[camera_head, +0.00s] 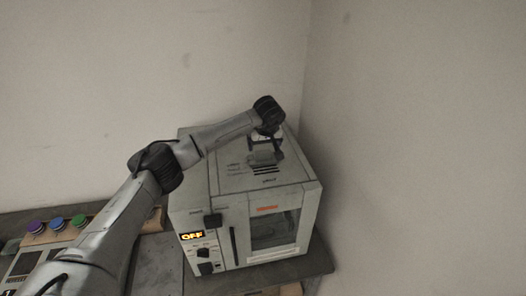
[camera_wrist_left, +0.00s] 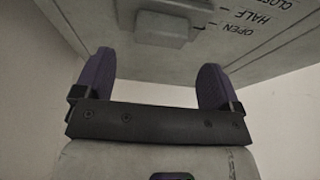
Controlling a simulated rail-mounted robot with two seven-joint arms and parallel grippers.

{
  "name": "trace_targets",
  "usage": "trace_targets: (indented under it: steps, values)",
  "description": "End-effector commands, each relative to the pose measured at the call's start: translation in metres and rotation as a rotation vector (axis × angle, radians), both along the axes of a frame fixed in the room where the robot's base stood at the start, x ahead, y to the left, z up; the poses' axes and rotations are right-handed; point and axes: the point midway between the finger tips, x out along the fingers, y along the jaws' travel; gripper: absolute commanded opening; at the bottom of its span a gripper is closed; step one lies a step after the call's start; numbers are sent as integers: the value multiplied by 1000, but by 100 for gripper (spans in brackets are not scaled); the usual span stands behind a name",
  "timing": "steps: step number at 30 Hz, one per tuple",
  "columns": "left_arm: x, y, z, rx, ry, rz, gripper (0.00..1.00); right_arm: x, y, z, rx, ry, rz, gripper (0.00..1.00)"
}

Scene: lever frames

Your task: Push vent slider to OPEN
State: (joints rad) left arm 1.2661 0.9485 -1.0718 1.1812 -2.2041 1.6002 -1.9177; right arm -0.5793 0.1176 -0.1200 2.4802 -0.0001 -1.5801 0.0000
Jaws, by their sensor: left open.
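The vent slider (camera_wrist_left: 165,28) is a pale raised block on the top panel of a grey box-shaped appliance (camera_head: 228,225). In the left wrist view it lies beside printed CLOSED, HALF and OPEN labels, its near end close to the OPEN label (camera_wrist_left: 237,30). I cannot tell exactly which mark it lines up with. My left gripper (camera_wrist_left: 155,82) is open, with two purple-padded fingers spread and nothing between them. The slider is just beyond the fingertips, apparently apart from them. In the head view this gripper (camera_head: 264,152) is over the appliance top and partly hides the vent area.
The appliance front has a lit OFF display (camera_head: 192,235), a dark handle (camera_head: 233,246) and a window (camera_head: 273,230). Purple, blue and green buttons (camera_head: 57,223) are at the left. Walls stand behind and to the right.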

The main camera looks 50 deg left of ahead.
Motion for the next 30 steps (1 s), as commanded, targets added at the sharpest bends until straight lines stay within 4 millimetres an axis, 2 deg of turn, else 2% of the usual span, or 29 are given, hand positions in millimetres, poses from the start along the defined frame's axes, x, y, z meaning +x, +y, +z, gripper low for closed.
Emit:
trace_targets:
  steps: [6,12,18,30]
  values:
    - [-7,-15,39,0,-4,-2,89,0,-1,-11,-3,1,1,43]
    - [-12,-24,65,1,-3,-1,89,0,-1,-16,-5,0,4,43]
    - [-15,-29,78,1,-1,1,89,0,-1,-17,-5,0,4,43]
    - [-16,-30,81,0,1,0,89,0,-1,-17,-4,1,3,43]
